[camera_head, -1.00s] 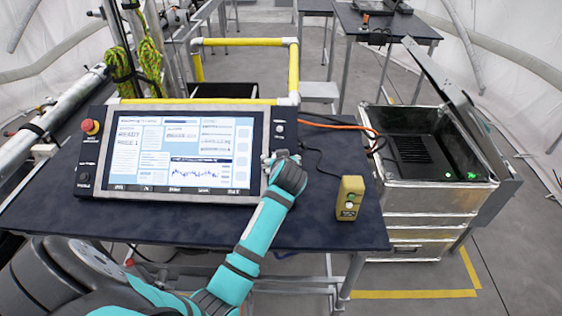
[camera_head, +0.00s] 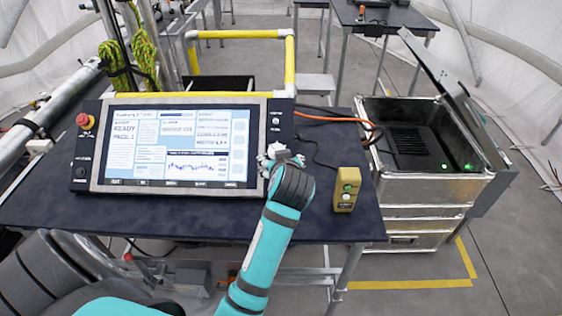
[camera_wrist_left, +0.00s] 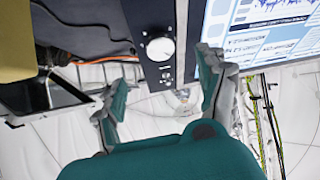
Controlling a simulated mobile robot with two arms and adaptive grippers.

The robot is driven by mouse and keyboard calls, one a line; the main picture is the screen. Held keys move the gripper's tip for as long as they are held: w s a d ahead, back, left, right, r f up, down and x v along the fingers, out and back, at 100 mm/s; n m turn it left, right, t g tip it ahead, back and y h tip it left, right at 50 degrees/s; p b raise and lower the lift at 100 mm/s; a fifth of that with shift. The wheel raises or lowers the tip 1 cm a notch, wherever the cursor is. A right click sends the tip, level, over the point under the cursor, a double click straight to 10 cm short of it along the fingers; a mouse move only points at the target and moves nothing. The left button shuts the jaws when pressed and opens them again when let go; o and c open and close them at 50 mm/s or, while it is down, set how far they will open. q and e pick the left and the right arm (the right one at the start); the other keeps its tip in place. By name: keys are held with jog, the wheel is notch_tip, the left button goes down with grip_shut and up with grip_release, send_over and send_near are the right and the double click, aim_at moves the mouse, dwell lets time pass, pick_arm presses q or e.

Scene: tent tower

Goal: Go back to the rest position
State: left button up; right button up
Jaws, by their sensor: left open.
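My left gripper (camera_head: 277,153) is at the right edge of the control panel (camera_head: 282,108), in front of its lower right corner. The left wrist view shows its two fingers (camera_wrist_left: 163,90) spread apart with nothing between them. A silver knob (camera_wrist_left: 160,49) on the panel's dark frame shows just past the fingers. I see no contact between knob and fingers there. In the head view the gripper hides this lower part of the frame. The panel's screen (camera_head: 175,150) is lit. My right gripper is in neither view.
A yellow button box (camera_head: 346,190) stands on the dark table (camera_head: 240,222), right of my left arm. An open metal case (camera_head: 425,188) with green lights is farther right. A yellow rail frame (camera_head: 290,60) is behind the panel. The table's front edge is clear at left.

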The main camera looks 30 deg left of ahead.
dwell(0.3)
pick_arm(q)
jog(key=s+d+f+m+g+h, duration=0.25)
jog(key=s+f+m, duration=0.2)
jog(key=s, duration=0.45)
jog(key=s+d+f+m+g+h, duration=0.1)
jog(key=s+d+f+m+h, duration=0.3)
jog(key=s, duration=0.5)
jog(key=s+d+f+m+g+h, duration=0.1)
jog(key=s+d+f+m+g, duration=0.1)
jog(key=s+d+f, duration=0.5)
jog(key=s+a+f+g+b, duration=0.1)
jog(key=s+a+f+b, duration=0.15)
jog(key=f, duration=1.35)
jog(key=s+a+f+b, duration=0.1)
jog(key=f+b, duration=0.2)
jog(key=f, duration=1.3)
jog(key=s+a+f+g+b, duration=0.1)
jog(key=s+f+b, duration=0.3)
jog(key=s+f, duration=1.1)
notch_tip(320, 180, down, 5)
jog(key=shift+s+a+r+b, duration=0.2)
jog(key=shift+s+a+b, duration=0.15)
jog(key=shift+a, duration=0.5)
jog(key=shift+g, duration=0.25)
